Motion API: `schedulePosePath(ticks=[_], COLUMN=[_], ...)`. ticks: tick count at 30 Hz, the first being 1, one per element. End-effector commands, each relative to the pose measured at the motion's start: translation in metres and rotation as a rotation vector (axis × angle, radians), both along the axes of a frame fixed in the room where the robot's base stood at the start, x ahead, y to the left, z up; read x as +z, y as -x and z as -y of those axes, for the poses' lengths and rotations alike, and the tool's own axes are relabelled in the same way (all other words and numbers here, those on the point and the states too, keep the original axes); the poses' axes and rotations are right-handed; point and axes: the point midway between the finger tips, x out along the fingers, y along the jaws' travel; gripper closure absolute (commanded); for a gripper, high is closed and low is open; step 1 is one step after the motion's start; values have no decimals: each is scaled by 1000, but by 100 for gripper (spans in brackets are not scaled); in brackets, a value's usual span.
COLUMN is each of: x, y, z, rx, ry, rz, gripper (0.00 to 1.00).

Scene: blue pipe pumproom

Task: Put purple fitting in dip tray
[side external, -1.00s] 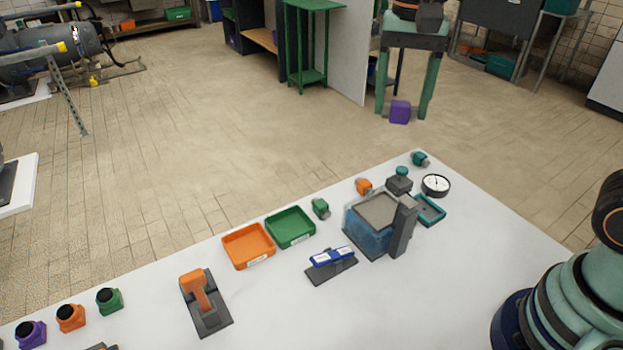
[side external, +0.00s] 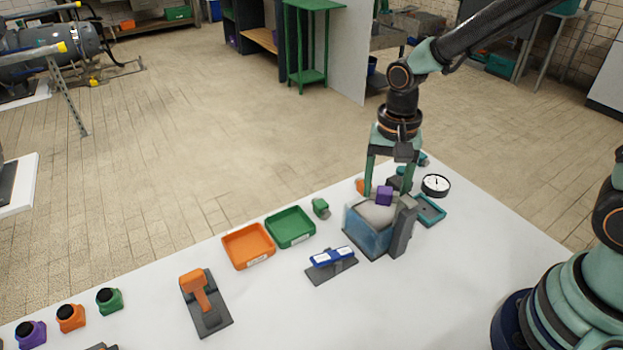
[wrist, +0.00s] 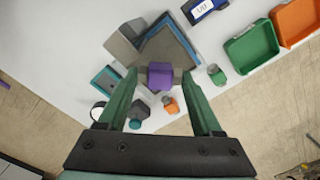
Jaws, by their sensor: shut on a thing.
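The purple fitting (side external: 384,195) is between the two green fingers of my gripper (side external: 387,190), which is shut on it. In the wrist view the purple fitting (wrist: 160,75) sits between the fingertips (wrist: 161,80). My gripper points down over the blue open-topped box with a grey inside (side external: 365,238), which looks like the dip tray; I cannot be sure. The fitting shows over the box's far part in the side view; whether it touches the box I cannot tell. The box also shows in the wrist view (wrist: 180,37).
A dark grey post (side external: 402,235) stands at the box's front right. A teal tray (side external: 431,211) and a gauge (side external: 436,185) are to its right. A green fitting (side external: 320,208), green tray (side external: 290,227), orange tray (side external: 248,246) and blue-topped block (side external: 332,257) are to its left.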

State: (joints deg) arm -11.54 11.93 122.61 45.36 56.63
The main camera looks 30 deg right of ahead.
Motion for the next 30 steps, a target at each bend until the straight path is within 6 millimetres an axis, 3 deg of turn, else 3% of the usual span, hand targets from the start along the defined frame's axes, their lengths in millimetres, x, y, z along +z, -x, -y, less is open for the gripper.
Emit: schedulePosePath(ticks=[5,17,18,20,30], x=[-22,-26,-26,-26,-25], y=[1,0,0,0,0], z=[0,0,0,0,0], rx=[0,0,0,0,0], ry=[1,0,0,0,0], rz=[-4,-1,-1,-1,0], gripper=[95,95,26,3,3])
